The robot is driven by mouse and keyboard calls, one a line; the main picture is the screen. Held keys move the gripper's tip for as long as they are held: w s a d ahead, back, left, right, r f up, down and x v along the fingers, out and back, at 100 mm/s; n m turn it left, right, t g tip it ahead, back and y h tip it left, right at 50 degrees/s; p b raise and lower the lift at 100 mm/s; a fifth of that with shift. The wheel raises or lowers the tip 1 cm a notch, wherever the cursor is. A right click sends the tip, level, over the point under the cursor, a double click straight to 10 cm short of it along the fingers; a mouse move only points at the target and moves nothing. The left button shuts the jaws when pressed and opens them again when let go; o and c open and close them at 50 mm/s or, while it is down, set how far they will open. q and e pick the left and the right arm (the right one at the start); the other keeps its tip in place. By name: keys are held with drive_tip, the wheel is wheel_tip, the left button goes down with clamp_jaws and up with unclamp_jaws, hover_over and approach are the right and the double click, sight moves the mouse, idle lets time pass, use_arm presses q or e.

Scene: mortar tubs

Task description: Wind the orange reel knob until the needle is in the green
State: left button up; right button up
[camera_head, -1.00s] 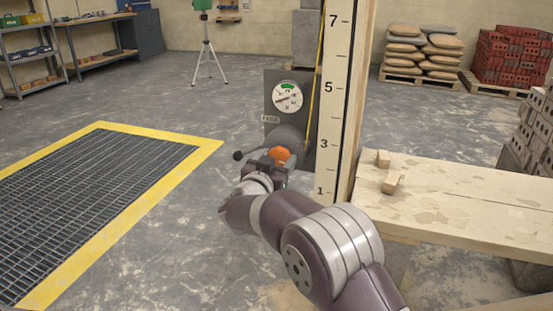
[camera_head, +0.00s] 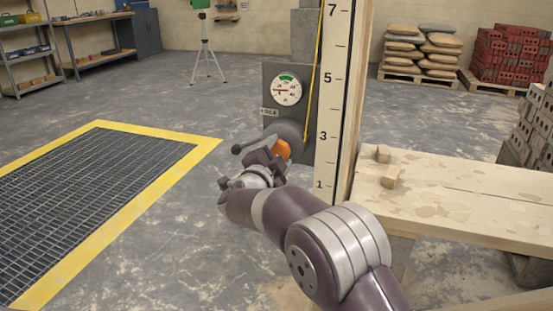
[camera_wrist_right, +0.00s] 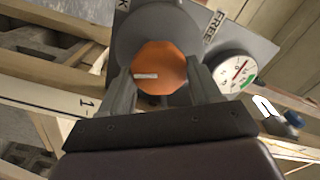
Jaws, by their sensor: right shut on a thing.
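The orange reel knob (camera_head: 283,149) sits on the front of a grey reel on an upright grey panel (camera_head: 270,75). It also shows as a faceted orange knob with a pale mark in the right wrist view (camera_wrist_right: 160,68). My right gripper (camera_head: 274,156) is shut on the knob, one finger on each side of it in the wrist view. The round white gauge (camera_head: 286,90) is above the reel, with a green band at its top. Its needle points left, outside the green. My left gripper is not in view.
A lever with a black ball (camera_head: 236,149) sticks out left of the reel. A tall numbered post (camera_head: 331,100) and a plank bench (camera_head: 450,195) with wooden blocks stand to the right. A yellow-edged floor grate (camera_head: 95,200) lies left, with open floor around it.

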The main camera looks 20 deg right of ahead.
drive_tip(key=shift+f+m+b, duration=0.15)
drive_tip(key=shift+m+b, duration=1.15)
drive_tip(key=shift+m, duration=0.75)
drive_tip(key=shift+f+m+b, duration=0.15)
drive_tip(key=shift+m+b, duration=1.1)
drive_tip(key=shift+m, duration=0.8)
drive_tip(key=o, duration=1.1)
drive_tip(key=shift+r, duration=0.1)
drive_tip(key=shift+c, duration=0.2)
